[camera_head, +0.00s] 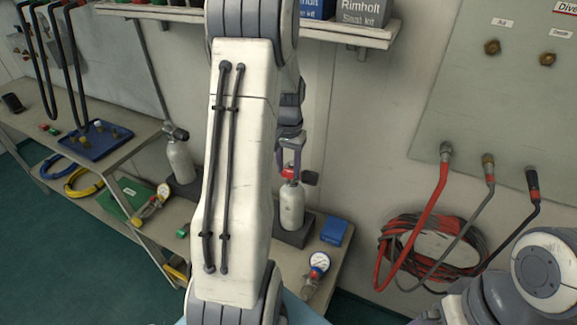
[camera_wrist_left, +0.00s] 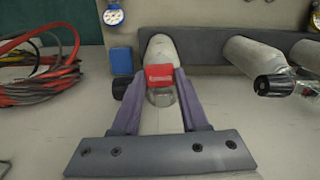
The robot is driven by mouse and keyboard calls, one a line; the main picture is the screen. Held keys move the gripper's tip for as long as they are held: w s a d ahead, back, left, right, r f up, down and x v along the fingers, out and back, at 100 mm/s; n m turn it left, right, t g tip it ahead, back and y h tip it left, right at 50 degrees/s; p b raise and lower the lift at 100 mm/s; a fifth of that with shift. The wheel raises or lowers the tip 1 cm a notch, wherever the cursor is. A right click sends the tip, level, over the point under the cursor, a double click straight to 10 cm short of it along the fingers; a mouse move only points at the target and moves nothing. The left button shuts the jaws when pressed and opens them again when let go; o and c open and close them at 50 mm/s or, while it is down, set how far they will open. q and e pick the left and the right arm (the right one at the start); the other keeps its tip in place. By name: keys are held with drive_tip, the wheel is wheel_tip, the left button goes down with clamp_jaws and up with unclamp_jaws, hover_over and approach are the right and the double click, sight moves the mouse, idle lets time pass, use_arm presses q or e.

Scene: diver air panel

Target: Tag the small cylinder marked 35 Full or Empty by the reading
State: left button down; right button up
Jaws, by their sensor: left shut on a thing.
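A small white cylinder (camera_head: 292,205) stands upright in a dark grey rack on the low bench; in the left wrist view its body (camera_wrist_left: 160,47) is behind my fingers. Its valve shows a black knob (camera_head: 310,178). No number is readable on it. My left gripper (camera_head: 291,170) is shut on a red tag (camera_wrist_left: 160,76), right at the cylinder's top. Whether the tag touches the valve or hangs on it I cannot tell; its lettering is too small to read. A gauge (camera_head: 319,264) lies on the bench to the right; its reading is not legible. My right gripper is out of view.
A second cylinder (camera_head: 180,162) stands to the left, with another gauge (camera_head: 163,191) and a green mat (camera_head: 122,198) near it. A blue box (camera_head: 334,231) sits right of the rack. Red and black hoses (camera_head: 405,255) hang on the wall at right. My left arm hides the bench's middle.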

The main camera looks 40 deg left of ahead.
use_arm(q)
drive_tip(key=shift+f, duration=0.5)
idle(0.4)
drive_tip(key=shift+c, duration=1.7)
unclamp_jaws()
drive_tip(key=shift+r, duration=0.1)
wheel_tip(320, 180, up, 7)
drive_tip(key=shift+r+b, duration=0.2)
drive_tip(key=shift+b, duration=0.35)
drive_tip(key=shift+d, duration=0.15)
